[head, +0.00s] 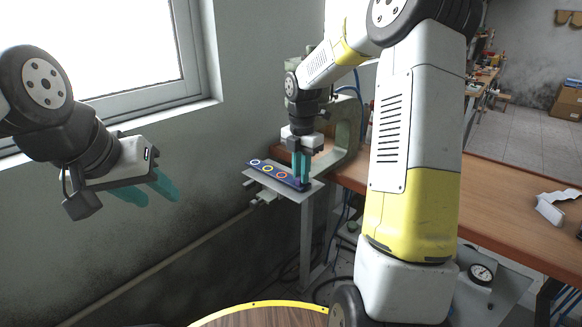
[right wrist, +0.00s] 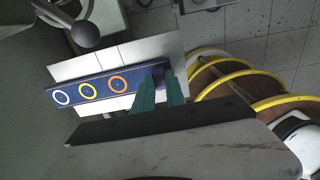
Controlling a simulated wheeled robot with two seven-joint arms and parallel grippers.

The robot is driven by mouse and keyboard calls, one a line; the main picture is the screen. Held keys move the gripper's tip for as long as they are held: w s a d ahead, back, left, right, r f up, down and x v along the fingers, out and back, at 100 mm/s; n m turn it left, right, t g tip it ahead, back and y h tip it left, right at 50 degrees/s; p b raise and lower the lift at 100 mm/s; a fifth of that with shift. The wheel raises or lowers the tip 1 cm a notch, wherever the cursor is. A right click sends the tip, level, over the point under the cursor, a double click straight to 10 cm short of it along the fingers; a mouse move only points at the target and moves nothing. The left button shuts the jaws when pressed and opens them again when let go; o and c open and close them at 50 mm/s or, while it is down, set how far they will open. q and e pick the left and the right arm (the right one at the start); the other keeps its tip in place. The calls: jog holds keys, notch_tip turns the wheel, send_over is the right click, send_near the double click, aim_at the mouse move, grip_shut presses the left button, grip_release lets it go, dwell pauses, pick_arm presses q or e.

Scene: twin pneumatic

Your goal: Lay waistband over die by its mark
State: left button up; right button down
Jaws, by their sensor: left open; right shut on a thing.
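The waistband (head: 262,169) is a dark blue strip with white, yellow and orange rings along it. It lies lengthwise along a pale flat plate (head: 254,176) at the press, and whether it touches the plate all along cannot be told. In the right wrist view the waistband (right wrist: 103,88) crosses the pale plate (right wrist: 152,49), its white-ring end reaching past the plate's left edge. My right gripper (head: 302,180) is shut on the waistband's end beyond the orange ring; its teal fingers (right wrist: 161,92) partly hide that end. No separate die or mark can be made out. My left gripper (head: 150,192) is open and empty, far left.
The green-grey press frame (head: 347,132) stands just behind the plate, at the wooden bench (head: 513,197). A dark ball-ended lever (right wrist: 86,33) is close to the waistband in the right wrist view. The wall and window are behind my left gripper. A crumpled white item (head: 552,208) lies on the bench.

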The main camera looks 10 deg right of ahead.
jog(key=shift+f, duration=0.2)
jog(key=c, duration=1.3)
grip_release()
notch_tip(320, 180, up, 7)
jog(key=shift+r, duration=0.15)
jog(key=s+a+r+m+t+y, duration=0.1)
jog(key=s+r+m+t, duration=0.2)
jog(key=s+m, duration=0.9)
jog(key=s+a+r+m+t+y, duration=0.1)
jog(key=s+r+m+t, duration=0.2)
jog(key=s+m, duration=0.9)
jog(key=shift+s+r+m, duration=0.15)
jog(key=shift+r+m, duration=0.35)
jog(key=shift+r, duration=0.15)
